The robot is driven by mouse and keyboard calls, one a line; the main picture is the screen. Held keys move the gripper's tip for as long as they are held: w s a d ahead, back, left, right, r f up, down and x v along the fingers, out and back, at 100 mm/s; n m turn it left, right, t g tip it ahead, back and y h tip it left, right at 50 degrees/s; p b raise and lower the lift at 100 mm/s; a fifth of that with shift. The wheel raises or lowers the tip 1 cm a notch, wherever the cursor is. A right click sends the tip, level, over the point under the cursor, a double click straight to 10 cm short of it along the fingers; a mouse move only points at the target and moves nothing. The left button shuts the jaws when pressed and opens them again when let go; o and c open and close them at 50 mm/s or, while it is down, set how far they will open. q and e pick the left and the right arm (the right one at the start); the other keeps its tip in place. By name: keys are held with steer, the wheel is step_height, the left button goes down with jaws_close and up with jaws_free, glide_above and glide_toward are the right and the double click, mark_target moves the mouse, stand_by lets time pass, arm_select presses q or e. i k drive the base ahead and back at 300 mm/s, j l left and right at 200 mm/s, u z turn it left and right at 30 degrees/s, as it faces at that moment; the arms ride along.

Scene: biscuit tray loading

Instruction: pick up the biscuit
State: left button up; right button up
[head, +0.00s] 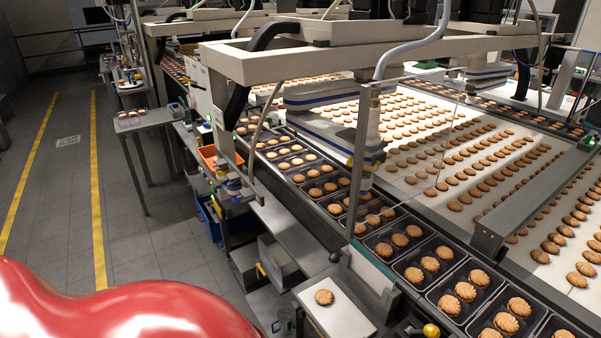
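A single round golden biscuit (324,297) lies on a small white-topped stand (340,314) at the lower middle of the head view. More biscuits sit in rows on the wide white conveyor (420,204) at the right. Others lie in black trays (442,292) that run in a line along the conveyor's near side. Neither of my grippers shows in the head view.
A glossy red surface (130,310) fills the lower left. A pale machine frame (330,62) with a clear panel stands over the tray line. A grey metal bar (530,200) crosses the conveyor.

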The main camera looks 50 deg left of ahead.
mark_target(324, 298)
steer(key=u, duration=1.3)
steer(key=i+j+z, duration=0.2)
steer(key=j+z, duration=0.2)
steer(key=j, duration=0.2)
steer(key=i, duration=0.05)
